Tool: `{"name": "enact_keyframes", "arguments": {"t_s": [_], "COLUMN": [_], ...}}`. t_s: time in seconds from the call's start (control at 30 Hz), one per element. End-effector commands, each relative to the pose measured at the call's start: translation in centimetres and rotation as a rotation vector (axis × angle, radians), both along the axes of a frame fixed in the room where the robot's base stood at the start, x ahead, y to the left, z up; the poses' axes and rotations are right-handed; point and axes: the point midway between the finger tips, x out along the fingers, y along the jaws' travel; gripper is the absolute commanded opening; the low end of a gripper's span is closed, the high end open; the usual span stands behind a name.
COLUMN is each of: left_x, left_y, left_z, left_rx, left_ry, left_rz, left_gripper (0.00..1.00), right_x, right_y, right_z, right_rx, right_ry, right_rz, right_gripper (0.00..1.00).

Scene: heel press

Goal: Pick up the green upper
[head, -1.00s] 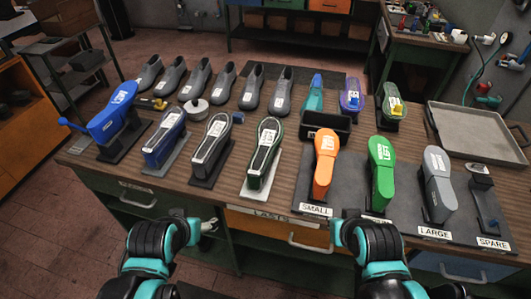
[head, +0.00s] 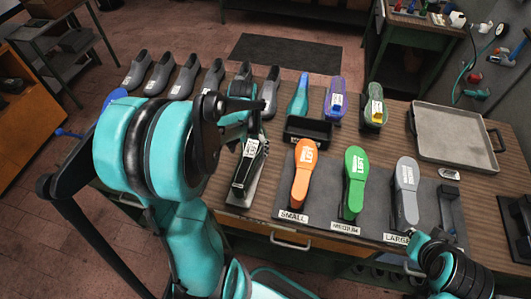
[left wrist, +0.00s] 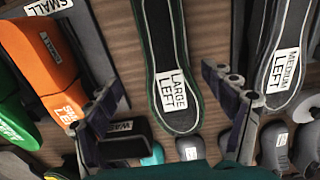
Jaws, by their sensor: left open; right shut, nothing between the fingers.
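The green upper, a long dark sole face with a green edge (head: 250,168), stands on a pale stand on the bench. In the left wrist view its sole (left wrist: 168,50) reads "LARGE LEFT". My left gripper (head: 240,112) is open above the far end of the upper in the head view. In the left wrist view its two fingers (left wrist: 172,95) are on either side of the sole, with no visible contact. My left arm hides the bench left of the upper. My right gripper (head: 414,238) is shut and empty near the bench's front edge, partly hidden by its arm.
An orange last (head: 302,172), a green last (head: 355,180) and a grey last (head: 405,190) stand on a dark mat to the right. A black box (head: 308,130) is behind them. Grey shoes (head: 185,75) line the back. A grey tray (head: 455,135) is at right.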

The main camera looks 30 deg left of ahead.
Motion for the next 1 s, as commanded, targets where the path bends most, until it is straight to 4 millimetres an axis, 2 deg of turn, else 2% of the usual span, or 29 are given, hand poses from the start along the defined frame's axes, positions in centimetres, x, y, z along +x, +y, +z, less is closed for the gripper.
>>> {"name": "enact_keyframes", "arguments": {"t_s": [0.5,0.8,0.87,1.0], "left_x": [0.8,0.8,0.8,0.8], "left_y": [1.0,0.9,0.9,0.9], "left_z": [-6.9,-7.4,-7.4,-7.4], "left_rx": [0.0,0.001,0.001,0.001], "left_ry": [-0.001,-0.002,-0.002,-0.002], "left_rz": [0.0,0.0,0.0,0.0], "left_gripper": [0.82,0.82,0.69,0.32], "right_x": [0.0,0.0,0.0,0.0], "right_y": [0.0,0.0,0.0,0.0], "right_z": [-1.9,-1.9,-1.9,-1.9], "right_rx": [0.0,0.0,0.0,0.0], "right_ry": [0.0,0.0,0.0,0.0], "right_rz": [0.0,0.0,0.0,0.0], "right_gripper": [0.0,0.0,0.0,0.0]}}
